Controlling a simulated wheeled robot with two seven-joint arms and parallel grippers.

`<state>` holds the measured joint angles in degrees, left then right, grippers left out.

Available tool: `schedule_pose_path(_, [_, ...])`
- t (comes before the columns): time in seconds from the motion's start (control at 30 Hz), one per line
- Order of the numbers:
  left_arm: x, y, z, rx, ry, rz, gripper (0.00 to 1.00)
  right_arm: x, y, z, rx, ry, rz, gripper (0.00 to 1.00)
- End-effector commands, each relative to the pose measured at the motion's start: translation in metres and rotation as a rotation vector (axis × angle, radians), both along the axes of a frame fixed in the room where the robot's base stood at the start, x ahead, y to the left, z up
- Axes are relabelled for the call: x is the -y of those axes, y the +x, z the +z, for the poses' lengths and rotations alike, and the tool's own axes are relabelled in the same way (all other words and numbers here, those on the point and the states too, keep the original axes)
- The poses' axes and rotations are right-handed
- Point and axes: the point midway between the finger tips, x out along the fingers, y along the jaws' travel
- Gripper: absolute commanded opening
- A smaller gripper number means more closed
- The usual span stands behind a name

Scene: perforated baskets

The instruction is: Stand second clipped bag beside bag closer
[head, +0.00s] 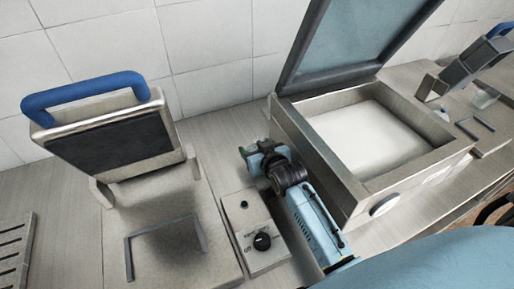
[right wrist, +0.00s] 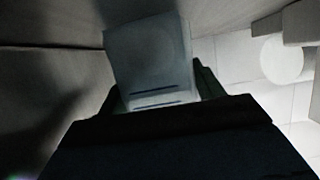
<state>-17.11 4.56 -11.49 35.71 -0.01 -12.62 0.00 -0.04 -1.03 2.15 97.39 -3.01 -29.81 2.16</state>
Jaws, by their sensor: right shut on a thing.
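My right gripper (head: 252,152) reaches over the counter in the gap between two machines. In the right wrist view it is shut on a pale, boxy thing (right wrist: 150,55) with dark lines near its lower edge, which may be a clipped bag. In the head view that thing is mostly hidden by my gripper. A press-like machine with a blue handle (head: 85,92) stands to the left of my gripper; I cannot tell whether it is the bag closer. No other clipped bag can be made out. My left gripper is not in view.
A control box (head: 253,230) with a black knob lies just left of my right arm. A metal machine (head: 293,128) with a raised lid stands close on the right. A slatted grey piece (head: 14,250) is at the left edge. A tiled wall (head: 205,50) closes the back.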

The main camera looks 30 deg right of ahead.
Motion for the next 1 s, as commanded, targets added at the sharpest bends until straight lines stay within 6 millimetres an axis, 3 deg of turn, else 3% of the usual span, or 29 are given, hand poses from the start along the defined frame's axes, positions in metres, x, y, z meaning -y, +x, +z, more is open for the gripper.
schedule_pose_path(0.1, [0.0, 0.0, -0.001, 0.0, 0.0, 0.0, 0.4, 0.0, 0.0, -0.002, 0.001, 0.0, 0.0, 0.36])
schedule_pose_path(0.13, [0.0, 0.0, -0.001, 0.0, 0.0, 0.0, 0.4, 0.0, 0.0, -0.002, 0.0, 0.0, 0.0, 0.7])
schedule_pose_path(0.27, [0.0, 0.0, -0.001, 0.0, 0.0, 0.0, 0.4, 0.0, 0.0, -0.002, 0.0, 0.0, 0.0, 0.88])
schedule_pose_path(0.67, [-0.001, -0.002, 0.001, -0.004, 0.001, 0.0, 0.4, 0.0, -0.004, 0.002, 0.0, 0.0, 0.0, 0.88])
schedule_pose_path(1.0, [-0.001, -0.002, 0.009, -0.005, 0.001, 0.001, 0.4, -0.003, -0.06, 0.025, -0.002, 0.0, 0.0, 0.88])
